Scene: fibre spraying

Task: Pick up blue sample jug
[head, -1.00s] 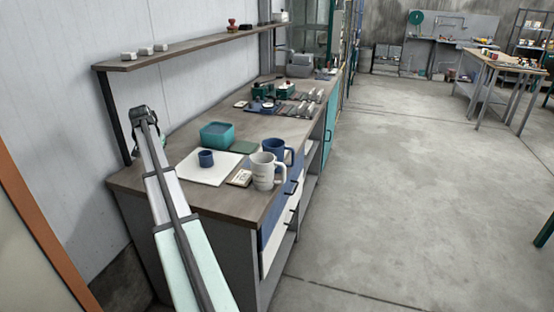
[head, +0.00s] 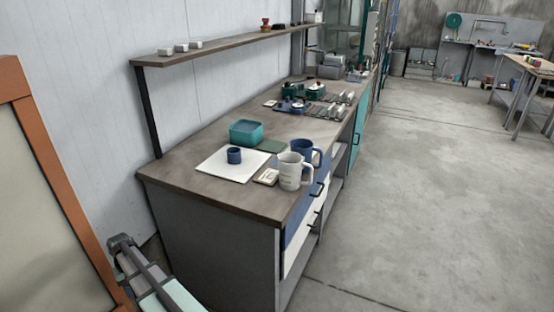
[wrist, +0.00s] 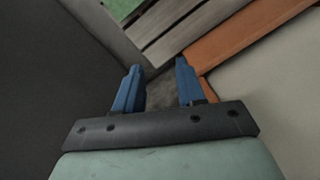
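The blue sample jug (head: 306,152) stands upright on the workbench (head: 180,183), near its front right edge, partly hidden behind a white jug (head: 291,172). In the wrist view my gripper (wrist: 158,75) shows two blue fingers set apart with nothing between them. It is open and empty. In the head view my arm is low at the bottom left, left of the bench end and below its top, well away from the jug. The fingers cannot be made out there. The jug is not in the wrist view.
A small blue cup (head: 234,155) stands on a white sheet (head: 219,166), with a teal bin (head: 246,132) behind. A small card (head: 266,177) lies beside the white jug. A wall shelf (head: 230,44) overhangs the bench's back. An orange frame (head: 58,190) is at left.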

